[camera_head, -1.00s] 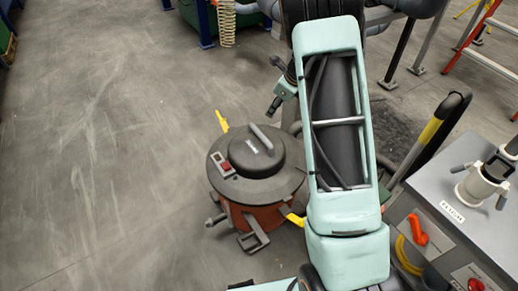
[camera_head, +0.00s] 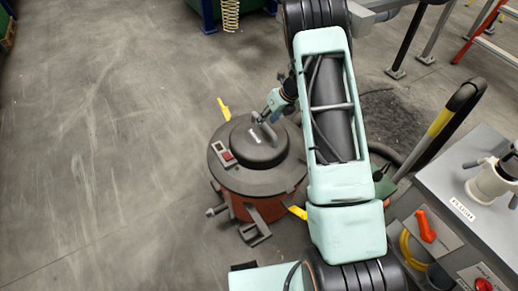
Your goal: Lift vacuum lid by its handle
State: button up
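The vacuum has a red-brown drum (camera_head: 238,209) under a dark round lid (camera_head: 262,178). The lid has a raised dome with a grey bar handle (camera_head: 268,132) on top and a red switch at its left. It sits level on the drum, with yellow latches open outward at its back left and right front. My gripper (camera_head: 262,117) is at the back end of the handle, pointing down and left. It is small in the picture, so I cannot tell if its fingers touch the handle or whether they are open or shut.
A grey bench (camera_head: 470,178) with a white fitting, an orange handle and a red knob stands at the right. A black and yellow bar (camera_head: 440,122) rises beside it. Green machinery is at the back. The concrete floor (camera_head: 95,150) at left is clear.

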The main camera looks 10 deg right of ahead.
aim_at(265, 124)
jog(key=x, duration=0.4)
jog(key=shift+f+b, duration=0.2)
jog(key=shift+b, duration=0.15)
jog(key=shift+s, duration=0.1)
grip_shut()
jog(key=shift+r, duration=0.25)
